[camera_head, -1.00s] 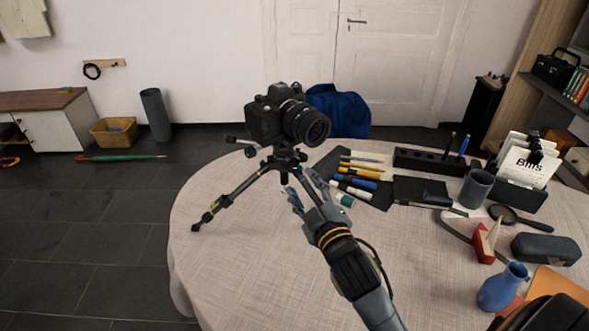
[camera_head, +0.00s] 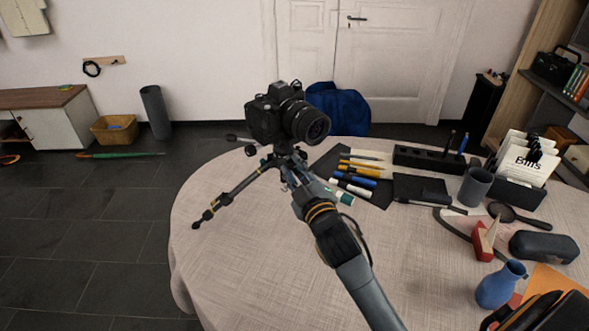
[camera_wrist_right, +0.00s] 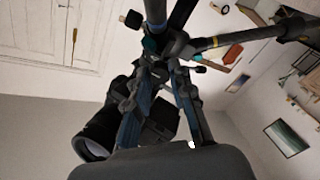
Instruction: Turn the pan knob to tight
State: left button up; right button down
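A black camera (camera_head: 287,117) sits upright on a tripod (camera_head: 243,192) standing on the round table. A dark pan handle (camera_head: 240,139) sticks out to the left below the camera. My right gripper (camera_head: 284,163) is at the tripod head, just under the camera. In the right wrist view, the two blue-grey fingers of the gripper (camera_wrist_right: 163,75) reach up to the tripod head, with a gap between them. A small dark knob (camera_wrist_right: 200,69) shows beside the right finger. Whether the fingertips hold a knob is hidden among the dark parts. My left gripper is out of view.
Pens and markers (camera_head: 356,180) lie on a dark mat right of the tripod. A black organizer (camera_head: 428,159), a grey cup (camera_head: 476,187), a red stamp (camera_head: 486,241) and a blue vase (camera_head: 501,285) stand farther right. The table's (camera_head: 240,270) front left is clear.

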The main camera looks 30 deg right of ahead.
jog(key=m+p, duration=0.3)
jog(key=m, duration=0.1)
jog(key=shift+r, duration=0.15)
jog(key=shift+m+p, duration=1.45)
jog(key=shift+m, duration=0.55)
jog(key=c, duration=1.2)
grip_release()
jog(key=shift+o, duration=0.2)
jog(key=s+a, duration=0.1)
jog(key=s, duration=1.1)
